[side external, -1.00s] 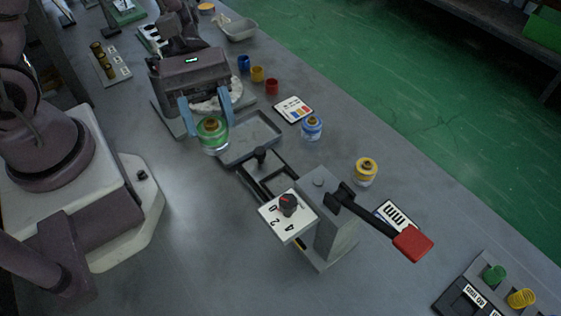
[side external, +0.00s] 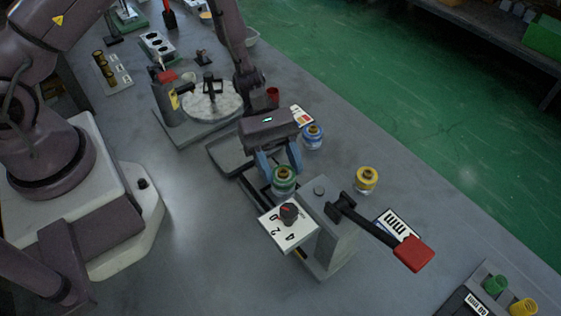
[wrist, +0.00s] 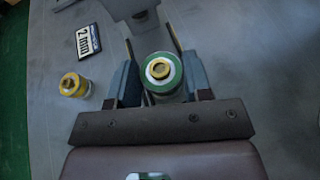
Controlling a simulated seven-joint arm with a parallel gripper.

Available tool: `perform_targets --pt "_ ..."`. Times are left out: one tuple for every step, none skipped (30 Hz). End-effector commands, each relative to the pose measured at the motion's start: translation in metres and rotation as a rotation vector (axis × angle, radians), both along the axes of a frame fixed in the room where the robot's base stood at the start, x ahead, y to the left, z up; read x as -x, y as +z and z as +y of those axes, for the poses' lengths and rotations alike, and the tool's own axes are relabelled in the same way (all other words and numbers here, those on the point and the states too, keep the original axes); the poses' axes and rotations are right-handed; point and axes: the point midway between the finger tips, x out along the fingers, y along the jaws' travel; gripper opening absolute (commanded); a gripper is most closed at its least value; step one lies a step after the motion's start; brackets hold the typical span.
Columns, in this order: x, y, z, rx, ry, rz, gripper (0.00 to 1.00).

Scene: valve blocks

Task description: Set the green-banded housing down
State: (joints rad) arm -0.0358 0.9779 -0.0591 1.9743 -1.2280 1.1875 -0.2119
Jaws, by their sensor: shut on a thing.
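The green-banded housing (side external: 284,181) is a small round body with a green ring and a brass centre. My gripper (side external: 275,172) is shut on it, with one blue finger on each side. In the side view it is beside the dial plate (side external: 289,234) of the grey lever press (side external: 332,238). Whether the housing's underside touches anything is hidden. In the wrist view the housing (wrist: 161,73) sits upright between the fingers, its top facing the camera.
A yellow-banded housing (side external: 366,179) and a blue-banded housing (side external: 313,137) stand to the right on the table. The press's red-ended lever (side external: 412,253) reaches out right. A grey tray (side external: 225,160) lies behind my gripper. The yellow-banded housing (wrist: 73,85) also shows in the wrist view.

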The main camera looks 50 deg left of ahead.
Motion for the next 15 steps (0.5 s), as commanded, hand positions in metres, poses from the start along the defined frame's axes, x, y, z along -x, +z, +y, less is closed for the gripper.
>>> perform_targets --pt "-0.0003 0.0005 -0.0001 0.000 0.000 -0.001 0.13" --pt "-0.0003 0.0006 -0.0001 0.000 0.000 -0.001 0.13" --pt "-0.0002 0.0008 0.0000 0.000 0.000 -0.001 0.13" --pt "-0.0002 0.0008 0.0000 0.001 0.000 -0.001 0.13" --pt "-0.0002 0.0007 0.0000 0.001 0.000 -0.001 0.13" --pt "-0.0002 0.0001 0.0000 0.001 0.000 -0.001 0.13" --pt "-0.0001 -0.0006 0.0001 0.001 0.000 0.000 0.13" --pt "-0.0001 -0.0015 0.0002 0.001 0.000 0.000 0.13" --pt "-0.0002 -0.0028 0.0003 0.001 0.001 0.000 0.13" --pt "-0.0002 -0.0037 0.0002 0.001 0.001 0.000 0.13" --pt "-0.0002 -0.0045 0.0002 0.001 0.001 0.000 0.13" --pt "-0.0002 -0.0058 0.0002 0.001 0.000 0.000 0.13" --pt "-0.0002 -0.0067 0.0003 0.001 0.000 0.000 0.13" --pt "-0.0002 -0.0077 0.0002 0.001 0.000 0.001 0.13" --pt "-0.0002 -0.0089 0.0002 0.001 0.000 0.001 0.13"
